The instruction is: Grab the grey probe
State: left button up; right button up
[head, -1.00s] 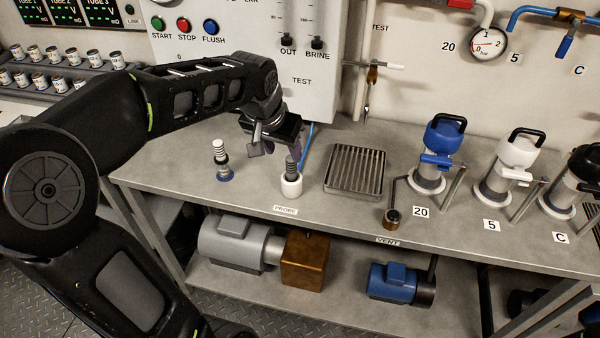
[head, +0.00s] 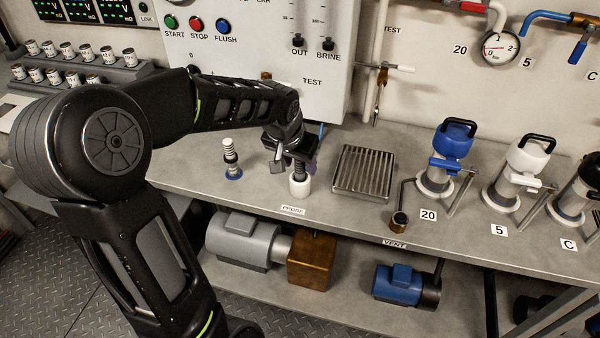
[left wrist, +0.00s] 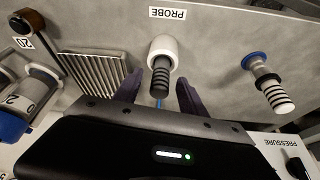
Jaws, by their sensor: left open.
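The grey probe is a dark grey ribbed stick (head: 299,169) standing in a white round holder (head: 299,186) behind the PROBE label. It also shows in the left wrist view (left wrist: 160,78), with its white holder (left wrist: 163,47). My left gripper (head: 294,158) is open, above the holder at the probe's upper part. In the left wrist view its two purple fingers (left wrist: 160,90) stand apart, one on each side of the probe, with gaps. The probe's top end is partly hidden by the gripper. My right gripper is not in view.
A white-and-black ribbed stick (head: 230,152) on a blue base stands left of the holder. A slatted metal tray (head: 364,172) lies to the right. A control panel (head: 300,75) stands behind. Blue (head: 437,178) and white canisters (head: 505,182) stand farther right.

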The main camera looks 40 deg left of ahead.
pick_arm(q)
jog(key=shift+w+f, duration=0.25)
jog(key=shift+f, duration=0.35)
jog(key=shift+c, duration=0.3)
grip_shut()
